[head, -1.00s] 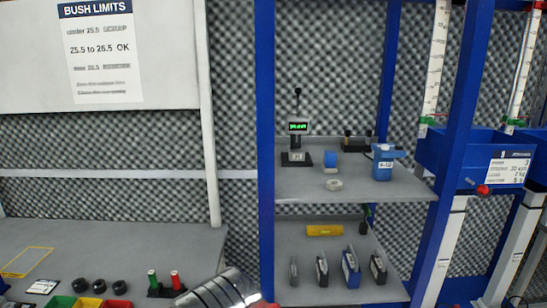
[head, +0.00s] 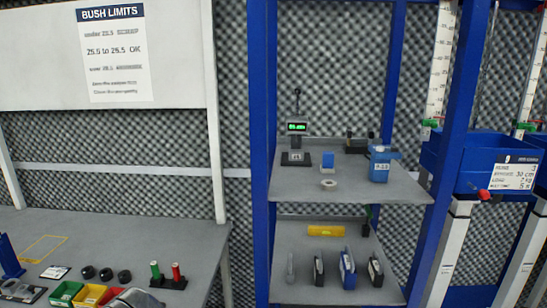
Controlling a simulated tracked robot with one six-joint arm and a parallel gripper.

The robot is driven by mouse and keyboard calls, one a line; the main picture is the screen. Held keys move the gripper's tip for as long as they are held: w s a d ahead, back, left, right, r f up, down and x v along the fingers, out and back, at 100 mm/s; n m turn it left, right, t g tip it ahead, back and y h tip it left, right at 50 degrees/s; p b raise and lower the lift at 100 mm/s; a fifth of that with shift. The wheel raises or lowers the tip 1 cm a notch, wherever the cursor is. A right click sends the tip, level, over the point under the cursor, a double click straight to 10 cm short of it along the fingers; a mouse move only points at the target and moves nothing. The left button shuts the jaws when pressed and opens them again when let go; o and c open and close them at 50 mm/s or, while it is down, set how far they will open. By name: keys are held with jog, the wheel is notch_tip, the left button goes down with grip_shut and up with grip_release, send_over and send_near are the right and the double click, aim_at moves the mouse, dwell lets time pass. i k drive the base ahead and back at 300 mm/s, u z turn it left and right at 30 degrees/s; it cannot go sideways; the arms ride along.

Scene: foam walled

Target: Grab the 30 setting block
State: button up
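No block with a readable 30 shows. A small blue block (head: 328,159) stands on the upper shelf, with no mark I can read. On the lower shelf stand a slim grey piece (head: 290,268), two dark upright pieces (head: 318,270) and a blue upright piece (head: 348,268); their pale labels are too small to read. I cannot tell which, if any, is the 30 setting block. My gripper is not in view; only a grey part, likely of my arm, shows at the bottom left edge.
The upper shelf (head: 345,193) holds a gauge stand (head: 296,158) with green display, a white ring (head: 328,185) and a blue container (head: 380,165). A yellow level (head: 326,231) lies below. Blue posts (head: 262,150) flank the shelves. The left bench (head: 150,240) holds coloured bins (head: 66,293).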

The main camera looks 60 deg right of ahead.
aim_at(293, 155)
jog(key=u, duration=0.85)
jog(key=k, duration=1.6)
jog(key=z, duration=0.8)
jog(key=i, duration=0.6)
